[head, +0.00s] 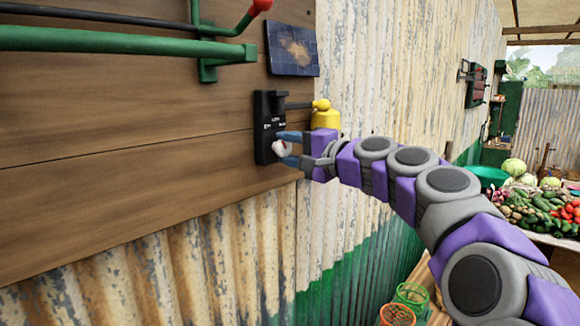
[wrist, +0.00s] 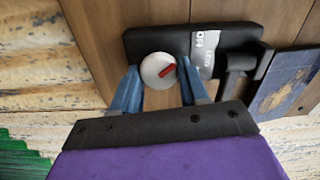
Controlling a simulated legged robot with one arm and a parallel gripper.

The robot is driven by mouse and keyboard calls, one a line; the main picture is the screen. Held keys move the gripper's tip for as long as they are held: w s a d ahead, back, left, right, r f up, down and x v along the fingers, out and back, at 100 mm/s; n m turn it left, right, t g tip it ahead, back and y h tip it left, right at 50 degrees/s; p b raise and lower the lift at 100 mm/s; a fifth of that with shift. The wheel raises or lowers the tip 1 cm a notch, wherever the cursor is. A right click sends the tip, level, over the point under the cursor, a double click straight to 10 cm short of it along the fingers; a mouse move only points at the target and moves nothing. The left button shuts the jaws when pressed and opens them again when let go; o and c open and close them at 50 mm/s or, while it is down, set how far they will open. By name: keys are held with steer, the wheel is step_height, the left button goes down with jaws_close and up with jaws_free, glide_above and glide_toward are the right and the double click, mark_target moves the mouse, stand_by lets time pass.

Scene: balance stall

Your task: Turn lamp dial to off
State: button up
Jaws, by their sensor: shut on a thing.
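The lamp dial (wrist: 158,71) is a round white knob with a red pointer mark, seen in the wrist view on a black panel (wrist: 236,42). The red mark points toward the grey label on the panel, where letters like "OFF" show. In the head view the dial (head: 281,148) sits low on the black panel (head: 264,105), partly covered by my fingers. My gripper (head: 288,148) has its blue fingers on either side of the dial, shut on it. In the wrist view the fingers (wrist: 158,88) reach the dial's near edge.
A yellow object (head: 325,115) is beside the panel, close to my wrist. A small dark blue solar panel (head: 292,48) is above. Green rails (head: 120,39) cross the upper left. Vegetables (head: 540,208) lie on a stand at the right, with baskets (head: 411,296) below my arm.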

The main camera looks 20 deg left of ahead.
steer(key=n+b, duration=0.1)
steer(key=f+n+b, duration=0.1)
steer(key=n+b, duration=0.1)
steer(key=shift+a+n, duration=0.15)
steer(key=shift+n, duration=0.15)
steer(key=shift+r+n+b, duration=0.2)
steer(key=shift+n+b, duration=0.3)
steer(key=shift+b, duration=0.15)
steer(key=o, duration=1)
steer(key=shift+w+r, duration=0.1)
steer(key=shift+o, duration=0.2)
steer(key=shift+r, duration=0.1)
